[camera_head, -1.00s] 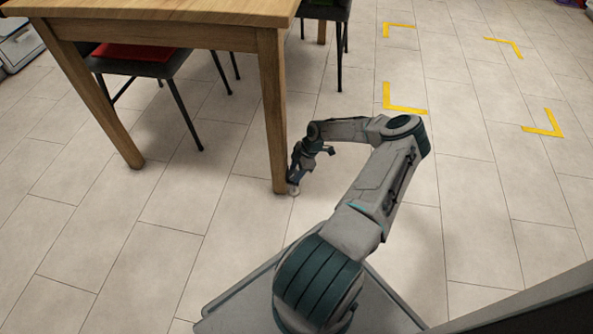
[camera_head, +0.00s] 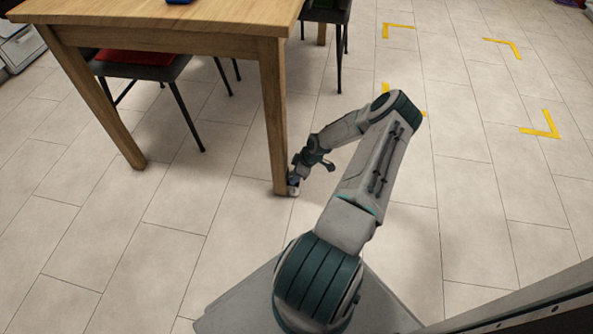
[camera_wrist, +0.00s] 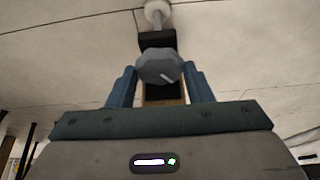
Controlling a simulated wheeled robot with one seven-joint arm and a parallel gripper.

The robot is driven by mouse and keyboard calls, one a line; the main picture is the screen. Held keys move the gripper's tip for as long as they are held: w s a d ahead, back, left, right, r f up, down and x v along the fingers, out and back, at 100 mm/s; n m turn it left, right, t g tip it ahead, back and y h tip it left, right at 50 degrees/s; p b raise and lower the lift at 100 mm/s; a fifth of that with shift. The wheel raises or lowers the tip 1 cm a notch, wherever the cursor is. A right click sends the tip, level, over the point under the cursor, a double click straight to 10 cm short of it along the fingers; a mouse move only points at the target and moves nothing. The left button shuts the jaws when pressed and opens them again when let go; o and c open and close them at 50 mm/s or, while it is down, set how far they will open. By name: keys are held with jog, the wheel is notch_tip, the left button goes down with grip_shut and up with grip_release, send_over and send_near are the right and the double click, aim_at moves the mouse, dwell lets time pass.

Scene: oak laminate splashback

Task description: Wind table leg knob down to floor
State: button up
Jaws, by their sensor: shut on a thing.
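The wooden table leg (camera_head: 273,120) stands near my arm in the head view. My gripper (camera_head: 294,181) is low beside its foot end. In the wrist view my gripper (camera_wrist: 160,76) has its blue fingers on either side of a grey faceted knob (camera_wrist: 158,66) with a white mark, shut on it. Beyond the knob are a black block (camera_wrist: 157,40) and a grey stem leading to a pale round foot (camera_wrist: 157,10) at the top edge. I cannot tell whether the foot touches the floor. Part of the leg's wood shows between the fingers.
The wooden table (camera_head: 170,14) spans the upper left, with a dark chair (camera_head: 142,66) bearing a red cushion under it. Another chair (camera_head: 325,12) stands behind. The tiled floor (camera_head: 470,200) is clear to the right, with yellow corner marks (camera_head: 541,124).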

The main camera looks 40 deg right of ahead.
jog(key=shift+s+a+r+m+t+h+p, duration=0.15)
jog(key=shift+m+h+p, duration=0.2)
jog(key=shift+m, duration=0.6)
jog(key=shift+w+d+f+m+t+h+p, duration=0.15)
jog(key=shift+m+h+p, duration=0.2)
jog(key=shift+m, duration=0.6)
jog(key=shift+a+r, duration=0.1)
jog(key=o, duration=0.7)
jog(key=shift+s, duration=0.1)
jog(key=p+v, duration=0.5)
jog(key=v, duration=0.8)
jog(key=shift+s+r, duration=0.2)
jog(key=shift+r, duration=0.2)
